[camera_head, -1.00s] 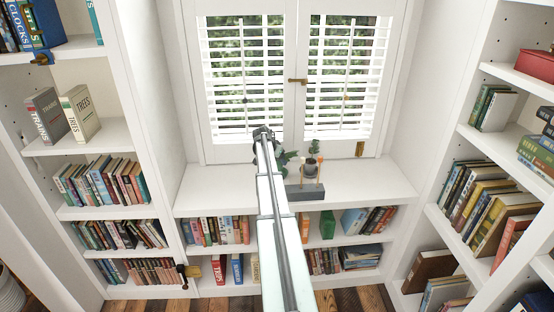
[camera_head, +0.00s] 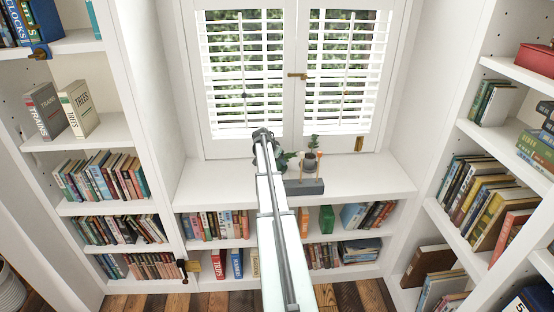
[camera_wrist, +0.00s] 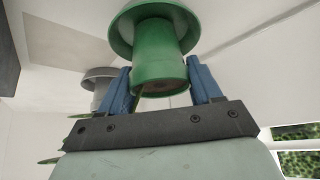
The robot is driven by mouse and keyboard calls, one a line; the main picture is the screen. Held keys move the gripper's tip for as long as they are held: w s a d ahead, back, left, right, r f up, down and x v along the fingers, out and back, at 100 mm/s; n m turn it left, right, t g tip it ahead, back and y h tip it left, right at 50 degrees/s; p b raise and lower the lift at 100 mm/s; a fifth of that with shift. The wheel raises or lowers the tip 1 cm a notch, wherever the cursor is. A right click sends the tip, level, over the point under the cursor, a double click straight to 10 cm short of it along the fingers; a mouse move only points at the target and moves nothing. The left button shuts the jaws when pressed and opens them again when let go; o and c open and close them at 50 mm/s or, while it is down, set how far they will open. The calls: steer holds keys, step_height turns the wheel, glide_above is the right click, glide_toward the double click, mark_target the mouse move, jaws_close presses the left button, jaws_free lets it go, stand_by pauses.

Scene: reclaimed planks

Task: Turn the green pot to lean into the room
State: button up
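In the wrist view, which hangs upside down, the green pot (camera_wrist: 160,45) fills the upper middle. Its wide flange is at the top of the picture and its narrower end points toward my gripper (camera_wrist: 160,75). The two blue fingers stand on either side of that end, against its edges, and appear shut on it. A brown patch shows at the pot's near end. In the head view I cannot make out the pot or the fingertips behind my arm. Dark green leaves (camera_head: 284,160) show just right of the arm on the white window ledge (camera_head: 365,180).
A grey pot with a plant (camera_head: 309,165) stands close by on the ledge; its grey pot (camera_wrist: 101,74) shows in the wrist view. A dark grey block (camera_head: 304,187) sits near the ledge's front edge. Shutters (camera_head: 240,75) stand behind. The ledge's right part is clear.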

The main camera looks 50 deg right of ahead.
steer(key=o, duration=0.5)
steer(key=v, duration=1.4)
steer(key=shift+d, duration=0.1)
